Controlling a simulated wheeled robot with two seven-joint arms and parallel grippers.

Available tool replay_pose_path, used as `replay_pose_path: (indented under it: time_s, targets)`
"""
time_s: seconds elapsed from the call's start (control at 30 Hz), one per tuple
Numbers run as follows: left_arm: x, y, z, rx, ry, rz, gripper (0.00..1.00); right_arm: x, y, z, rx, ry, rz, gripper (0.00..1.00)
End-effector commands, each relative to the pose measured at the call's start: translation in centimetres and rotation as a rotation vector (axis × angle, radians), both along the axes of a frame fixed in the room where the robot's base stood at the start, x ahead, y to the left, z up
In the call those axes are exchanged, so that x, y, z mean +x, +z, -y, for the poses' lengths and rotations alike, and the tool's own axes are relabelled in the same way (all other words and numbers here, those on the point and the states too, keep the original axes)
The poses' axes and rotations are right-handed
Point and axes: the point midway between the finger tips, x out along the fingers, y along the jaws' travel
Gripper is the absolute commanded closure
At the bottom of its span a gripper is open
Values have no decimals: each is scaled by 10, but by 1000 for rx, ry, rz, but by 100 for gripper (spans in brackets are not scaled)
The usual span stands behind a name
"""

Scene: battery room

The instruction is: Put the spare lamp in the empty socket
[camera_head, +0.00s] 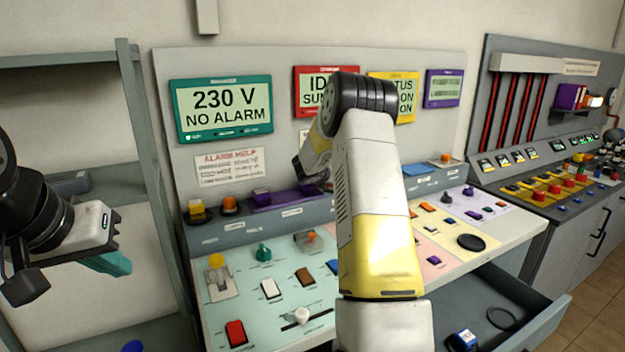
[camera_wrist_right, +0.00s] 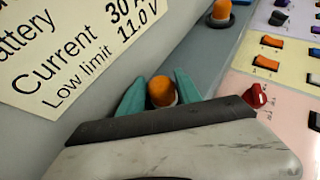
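In the right wrist view an orange lamp (camera_wrist_right: 161,91) with a pale base sits between the teal fingertips of my right gripper (camera_wrist_right: 160,88), which look closed against its sides. In the head view my right arm crosses the middle and hides that gripper's tips. Another orange lamp (camera_wrist_right: 221,12) stands on the grey ledge beyond. In the head view a yellow lamp (camera_head: 197,210) and an orange lamp (camera_head: 229,204) stand on the ledge at left. My left gripper (camera_head: 112,263) is away from the panel at the left; its finger gap cannot be made out. I cannot make out an empty socket.
The sloped desk (camera_head: 215,300) carries several switches and knobs. An open drawer (camera_head: 510,305) at lower right holds a blue-and-white item (camera_head: 462,340) and a dark ring. A grey shelf rack (camera_head: 140,130) stands at left. Upright display panels back the ledge.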

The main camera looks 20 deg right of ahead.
Motion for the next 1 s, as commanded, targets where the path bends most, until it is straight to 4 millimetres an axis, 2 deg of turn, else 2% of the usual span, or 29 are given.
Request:
replay_pose_path:
  time_s: [0.27, 0.37, 0.7, 1.0]
  targets:
    - [0, 0, 0, 0, 0, 0, 100, -2, 5, -2, 2, 0, 1, 59]
    - [0, 0, 0, 0, 0, 0, 100, -11, 12, -11, 0, 2, 1, 59]
    - [0, 0, 0, 0, 0, 0, 100, -59, 47, -52, 1, 1, 2, 59]
    - [0, 0, 0, 0, 0, 0, 100, -83, 64, -68, 19, -17, 11, 59]
